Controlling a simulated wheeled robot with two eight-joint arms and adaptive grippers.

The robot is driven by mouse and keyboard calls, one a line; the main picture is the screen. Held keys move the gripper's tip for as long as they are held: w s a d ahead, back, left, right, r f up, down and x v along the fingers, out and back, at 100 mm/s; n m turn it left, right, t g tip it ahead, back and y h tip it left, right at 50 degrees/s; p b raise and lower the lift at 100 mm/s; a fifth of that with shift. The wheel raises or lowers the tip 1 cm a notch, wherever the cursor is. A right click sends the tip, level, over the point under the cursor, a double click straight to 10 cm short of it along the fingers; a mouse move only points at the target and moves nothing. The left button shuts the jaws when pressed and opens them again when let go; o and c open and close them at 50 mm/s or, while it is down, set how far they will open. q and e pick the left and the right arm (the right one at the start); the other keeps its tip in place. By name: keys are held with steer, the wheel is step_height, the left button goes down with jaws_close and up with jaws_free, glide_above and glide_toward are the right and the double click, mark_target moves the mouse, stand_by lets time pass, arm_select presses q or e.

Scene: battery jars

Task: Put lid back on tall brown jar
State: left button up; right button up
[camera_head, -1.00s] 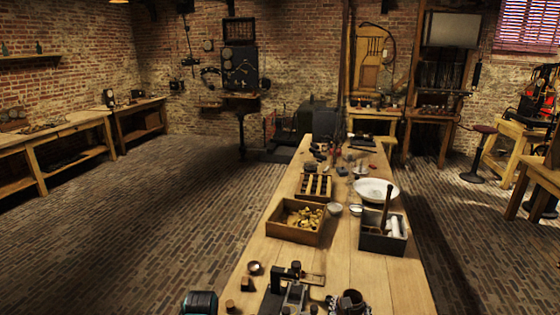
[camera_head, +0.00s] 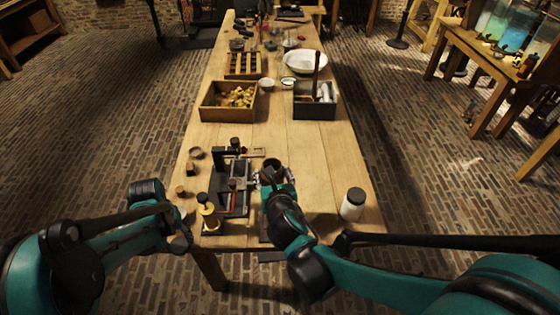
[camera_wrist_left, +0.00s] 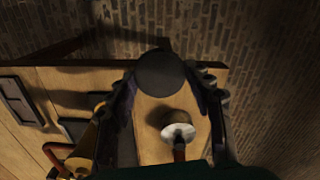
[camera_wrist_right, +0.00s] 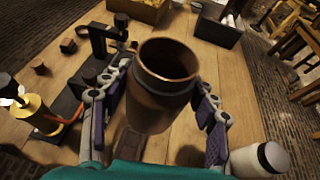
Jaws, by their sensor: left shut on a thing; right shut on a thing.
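The tall brown jar (camera_wrist_right: 160,95) is open-mouthed and upright in the right wrist view, its inside dark and empty-looking. My right gripper (camera_wrist_right: 165,90) is shut around its sides. In the head view the jar (camera_head: 272,167) shows small and dark at the tip of my right arm, over the table's near part. My left gripper (camera_wrist_left: 160,76) is shut on a dark round lid (camera_wrist_left: 161,73), seen face-on in the left wrist view. It is apart from the jar, by the table's left edge. In the head view the left fingers and the lid are hard to make out.
A black apparatus (camera_head: 233,180) with a yellow spool (camera_head: 208,215) stands left of the jar. A white jar with a dark lid (camera_head: 353,204) stands at the right edge. A wooden box (camera_head: 207,113) and a grey box (camera_head: 317,111) stand farther back. Bare tabletop lies between.

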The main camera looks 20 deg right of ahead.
steer(key=a+y, duration=0.1)
steer(key=s+a+r+n+y, duration=0.1)
steer(key=a, duration=0.1)
steer(key=s+a+n, duration=0.1)
steer(key=a, duration=0.1)
steer(key=shift+s+a+r+y, duration=0.15)
steer(key=shift+s+y, duration=0.05)
steer(key=shift+y, duration=0.2)
arm_select(q)
steer(key=shift+w+r, duration=0.1)
steer(key=w+d+r, duration=0.5)
steer(key=w+r, duration=0.5)
steer(key=r, duration=0.3)
steer(key=s+d+r+m, duration=0.2)
steer(key=s+d+r, duration=0.1)
steer(key=d+r, duration=0.5)
steer(key=s+d+r+m, duration=0.2)
steer(key=s+d+r, duration=0.2)
steer(key=d+r, duration=0.5)
steer(key=d, duration=0.3)
steer(key=shift+s+d+r+m, duration=0.2)
steer(key=shift+s+d+m, duration=0.05)
steer(key=shift+d+m, duration=0.15)
steer(key=shift+f, duration=0.1)
steer(key=shift+f, duration=1.95)
